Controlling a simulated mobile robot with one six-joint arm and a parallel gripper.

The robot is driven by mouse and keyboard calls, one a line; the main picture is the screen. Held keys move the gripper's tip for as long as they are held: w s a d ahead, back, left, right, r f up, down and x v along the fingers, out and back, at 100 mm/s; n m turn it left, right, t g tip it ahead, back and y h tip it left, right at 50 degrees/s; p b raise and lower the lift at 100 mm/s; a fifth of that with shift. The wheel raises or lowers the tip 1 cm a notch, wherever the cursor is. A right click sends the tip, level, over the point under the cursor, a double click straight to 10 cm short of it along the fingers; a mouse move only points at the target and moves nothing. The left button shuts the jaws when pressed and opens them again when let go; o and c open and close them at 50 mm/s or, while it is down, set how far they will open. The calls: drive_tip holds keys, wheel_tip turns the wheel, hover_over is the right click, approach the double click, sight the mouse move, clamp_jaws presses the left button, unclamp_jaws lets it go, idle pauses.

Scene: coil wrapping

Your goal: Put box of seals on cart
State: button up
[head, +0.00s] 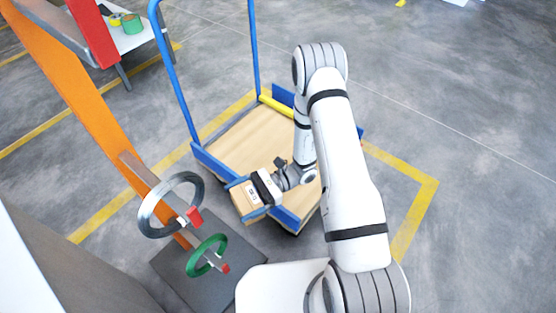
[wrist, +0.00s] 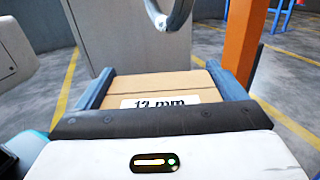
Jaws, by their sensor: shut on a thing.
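The box of seals (head: 243,200) is a small tan cardboard box at the near left edge of the cart in the head view. In the wrist view the box (wrist: 165,84) fills the space between the two blue fingers, and its white label reads "12 mm". My gripper (head: 248,197) is shut on the box. The cart (head: 238,146) has a flat wooden deck with blue edges and a tall blue handle. The box overlaps the cart's near left edge in the picture; I cannot tell whether it touches the deck.
An orange post (head: 85,100) on a dark base plate stands left of the cart, with a grey ring (head: 150,219) and a green ring (head: 194,262) on hooks. A yellow rod (head: 278,109) lies at the cart's far side. Most of the deck is bare. A table (head: 128,38) stands at the back left.

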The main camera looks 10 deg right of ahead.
drive_tip(key=w+d+f+m+t+h+b, duration=0.2)
drive_tip(key=w+d+f+m+t+b, duration=0.25)
drive_tip(key=w+f+m+t, duration=0.5)
drive_tip(key=w+d+f+m+t+h+b, duration=0.2)
drive_tip(key=w+d+f+m+t+b, duration=0.3)
drive_tip(key=w+t, duration=0.7)
drive_tip(key=shift+n+g, duration=0.45)
drive_tip(key=shift+g, duration=0.4)
drive_tip(key=f+b, duration=0.1)
drive_tip(key=f, duration=0.2)
drive_tip(key=w+a+f+b, duration=0.1)
drive_tip(key=f, duration=0.3)
drive_tip(key=w+a+f+b, duration=0.1)
drive_tip(key=f+b, duration=0.1)
drive_tip(key=f, duration=0.1)
drive_tip(key=shift+w+f, duration=0.15)
drive_tip(key=shift+f, duration=0.1)
drive_tip(key=shift+f, duration=0.2)
drive_tip(key=o, duration=1)
drive_tip(key=shift+o, duration=0.8)
drive_tip(key=shift+r, duration=0.1)
